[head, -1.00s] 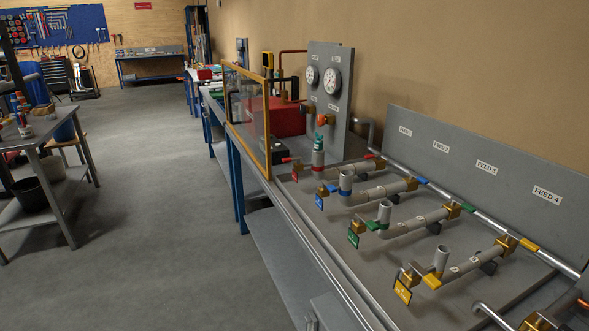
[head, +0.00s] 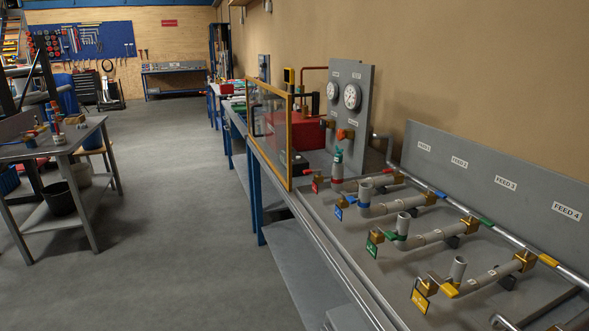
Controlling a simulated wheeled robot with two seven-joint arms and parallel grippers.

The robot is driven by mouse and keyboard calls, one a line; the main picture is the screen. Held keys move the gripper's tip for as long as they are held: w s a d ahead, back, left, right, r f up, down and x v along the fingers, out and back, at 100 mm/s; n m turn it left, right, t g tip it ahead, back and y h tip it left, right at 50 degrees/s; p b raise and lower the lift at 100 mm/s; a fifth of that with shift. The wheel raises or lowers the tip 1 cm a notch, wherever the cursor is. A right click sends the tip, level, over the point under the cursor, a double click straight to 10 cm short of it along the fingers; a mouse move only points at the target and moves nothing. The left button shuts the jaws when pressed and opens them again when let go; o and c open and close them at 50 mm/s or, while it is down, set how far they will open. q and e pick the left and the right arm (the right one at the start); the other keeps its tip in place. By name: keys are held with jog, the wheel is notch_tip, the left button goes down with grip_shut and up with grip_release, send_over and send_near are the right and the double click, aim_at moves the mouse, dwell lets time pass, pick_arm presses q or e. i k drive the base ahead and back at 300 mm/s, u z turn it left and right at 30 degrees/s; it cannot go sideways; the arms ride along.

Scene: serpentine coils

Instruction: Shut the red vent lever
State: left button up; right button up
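A small red lever (head: 336,181) shows at the foot of the short upright pipe (head: 338,168) on the FEED 1 line, the farthest of the feed lines on the bench. A teal piece (head: 338,154) sits on top of that pipe. A red tag (head: 315,184) hangs to the left of the lever. The lever is too small here to tell its exact angle. Neither of my grippers is in view.
Blue (head: 351,200), green (head: 396,236) and yellow (head: 450,290) levers sit on the nearer lines. A yellow-framed clear screen (head: 270,132) stands left of the red lever. A gauge panel (head: 362,110) stands behind. The floor (head: 185,190) left of the bench is clear.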

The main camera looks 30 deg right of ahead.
aim_at(319, 171)
jog(key=i, duration=1.7)
